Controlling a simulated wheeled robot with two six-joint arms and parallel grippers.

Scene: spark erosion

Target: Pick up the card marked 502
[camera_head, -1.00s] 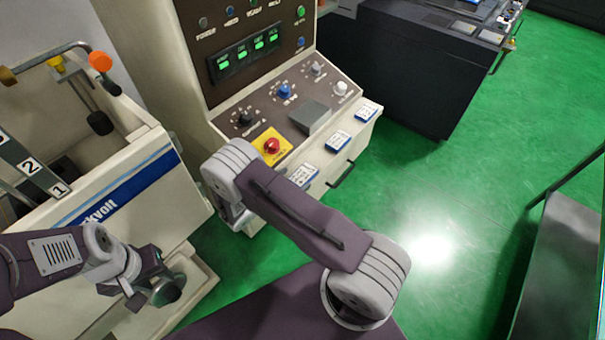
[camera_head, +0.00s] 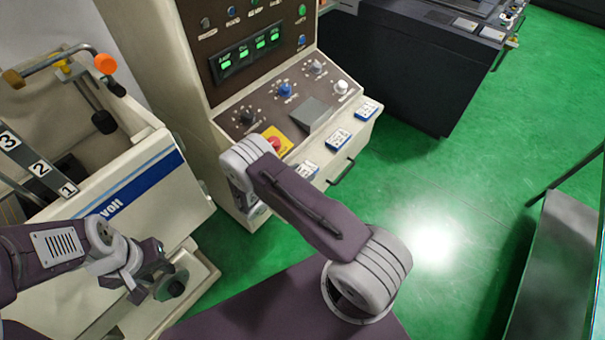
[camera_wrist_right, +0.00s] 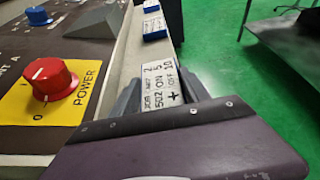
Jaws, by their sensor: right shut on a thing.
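The card marked 502 (camera_wrist_right: 160,86) is a white printed card on the pale ledge of the console, in the right wrist view. My right gripper (camera_wrist_right: 160,98) is shut on it, with one grey finger along each side. The card looks to be still at ledge level. In the head view its white top (camera_head: 308,170) shows partly beside my right wrist, which hides the right gripper. My left gripper (camera_head: 165,283) hangs at lower left in front of the cream tank, away from the cards; its jaw opening is not clear.
Two more cards (camera_head: 338,138) (camera_head: 366,109) lie further along the ledge. A red knob (camera_wrist_right: 50,78) on a yellow plate is close left of the right gripper. A grey block (camera_head: 313,115) rises from the panel. A handle (camera_head: 342,172) sticks out below.

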